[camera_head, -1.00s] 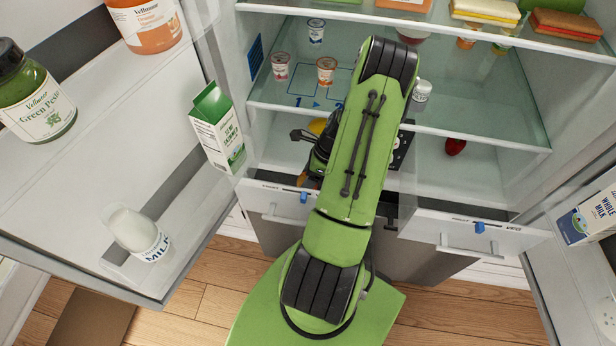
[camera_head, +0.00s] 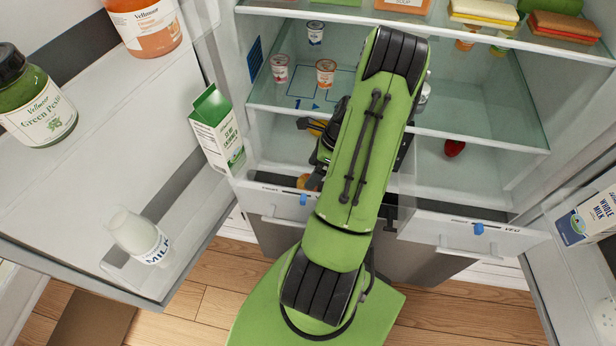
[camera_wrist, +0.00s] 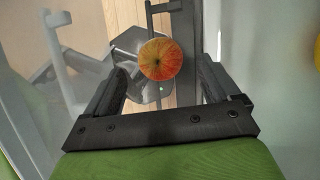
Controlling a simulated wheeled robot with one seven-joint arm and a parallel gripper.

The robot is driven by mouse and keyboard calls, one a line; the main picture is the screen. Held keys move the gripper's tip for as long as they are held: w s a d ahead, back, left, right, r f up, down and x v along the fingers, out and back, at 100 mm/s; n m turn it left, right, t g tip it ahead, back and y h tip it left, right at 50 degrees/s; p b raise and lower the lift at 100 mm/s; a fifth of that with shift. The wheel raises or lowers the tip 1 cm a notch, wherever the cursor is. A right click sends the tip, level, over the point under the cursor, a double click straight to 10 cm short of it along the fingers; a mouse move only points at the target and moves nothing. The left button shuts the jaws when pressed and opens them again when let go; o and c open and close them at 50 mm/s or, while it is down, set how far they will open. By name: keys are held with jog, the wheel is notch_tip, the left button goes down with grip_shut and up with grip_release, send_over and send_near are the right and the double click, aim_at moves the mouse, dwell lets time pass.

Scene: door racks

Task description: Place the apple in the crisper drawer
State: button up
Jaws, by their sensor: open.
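A red and yellow apple (camera_wrist: 160,58) shows in the wrist view between the two fingers of my gripper (camera_wrist: 163,82), with gaps on both sides. My gripper is open. I cannot tell what the apple rests on. In the head view, an orange patch (camera_head: 303,182) shows beside my arm above the left drawer; it may be the apple. The left crisper drawer (camera_head: 268,203) and the right crisper drawer (camera_head: 470,236) sit at the bottom of the fridge, each with a blue tab on its front. My arm hides most of my gripper and the middle there.
A red item (camera_head: 453,148) lies on the lower shelf at right. Small cups (camera_head: 326,72) stand on the shelf above. The left door holds a carton (camera_head: 217,130), a milk bottle (camera_head: 138,237) and jars. The right door holds a milk carton (camera_head: 592,215).

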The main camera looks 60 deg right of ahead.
jog(key=v, duration=0.7)
jog(key=shift+r, duration=0.2)
jog(key=shift+s, duration=0.1)
